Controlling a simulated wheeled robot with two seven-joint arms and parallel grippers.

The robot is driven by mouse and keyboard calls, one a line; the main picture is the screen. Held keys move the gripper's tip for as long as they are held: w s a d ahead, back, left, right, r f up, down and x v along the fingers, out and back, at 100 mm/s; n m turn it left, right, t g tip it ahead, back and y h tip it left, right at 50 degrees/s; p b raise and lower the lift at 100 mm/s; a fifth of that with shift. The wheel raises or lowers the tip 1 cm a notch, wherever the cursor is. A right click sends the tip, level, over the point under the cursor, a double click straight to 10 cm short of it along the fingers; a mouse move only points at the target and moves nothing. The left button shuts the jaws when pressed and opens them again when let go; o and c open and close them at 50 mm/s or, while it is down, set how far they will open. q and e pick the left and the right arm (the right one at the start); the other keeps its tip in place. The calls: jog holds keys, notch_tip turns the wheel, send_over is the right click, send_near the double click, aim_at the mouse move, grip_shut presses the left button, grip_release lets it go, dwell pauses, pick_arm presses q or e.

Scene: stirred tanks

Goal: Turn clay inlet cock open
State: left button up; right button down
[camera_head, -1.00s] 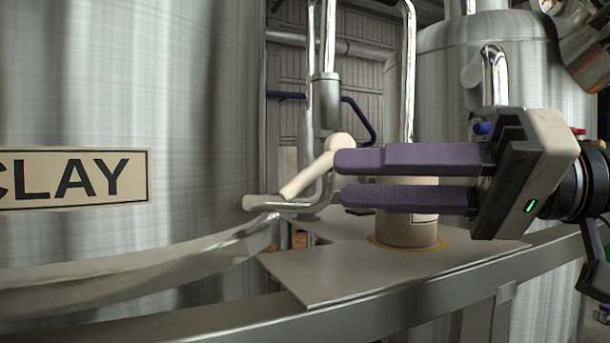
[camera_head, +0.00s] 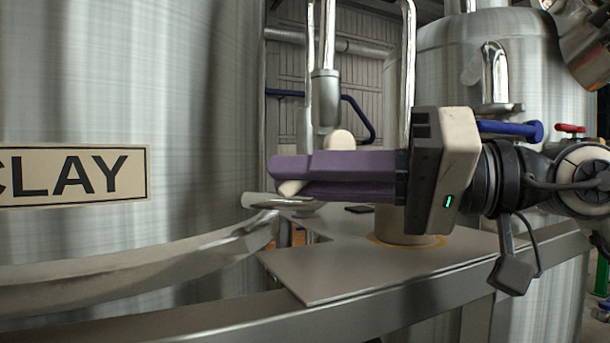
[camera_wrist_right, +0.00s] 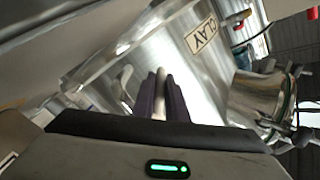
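The clay inlet cock has a cream handle (camera_head: 290,188) with a round hub (camera_head: 339,141), beside the steel tank (camera_head: 130,90) labelled CLAY (camera_head: 75,176). My right gripper (camera_head: 285,177) reaches in from the right, and its purple fingers overlap the handle. The handle's lower tip shows at the fingertips, and its middle is hidden. In the right wrist view a pale bar, apparently the handle (camera_wrist_right: 160,97), lies between the two fingers (camera_wrist_right: 161,80) and fills the gap. I cannot tell whether the fingers press on it. My left gripper is not in view.
Steel pipes (camera_head: 327,90) rise above the cock. A flat plate (camera_head: 350,275) and a metal rail (camera_head: 420,290) lie below my gripper. Another tank (camera_head: 455,70) stands behind at right, with a blue handle (camera_head: 515,129) and a red one (camera_head: 571,128) near my wrist.

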jog(key=shift+w+d+n+h+p, duration=0.1)
jog(key=shift+d+n+h+p, duration=0.15)
jog(key=shift+n+h+p, duration=0.6)
jog(key=shift+w+d+f+n+h+p, duration=0.15)
jog(key=shift+d+f+n+h+p, duration=0.2)
jog(key=shift+h+p, duration=0.65)
jog(key=shift+d+f+g+p, duration=0.15)
jog(key=shift+g+p, duration=0.25)
jog(key=shift+p, duration=0.1)
jog(key=shift+w+d+f+n+h, duration=0.15)
jog(key=shift+f+n+h, duration=0.1)
jog(key=shift+n, duration=0.15)
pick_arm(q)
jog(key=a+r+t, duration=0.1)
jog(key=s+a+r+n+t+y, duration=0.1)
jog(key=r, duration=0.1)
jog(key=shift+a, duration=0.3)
pick_arm(e)
jog(key=c, duration=1.8)
grip_release()
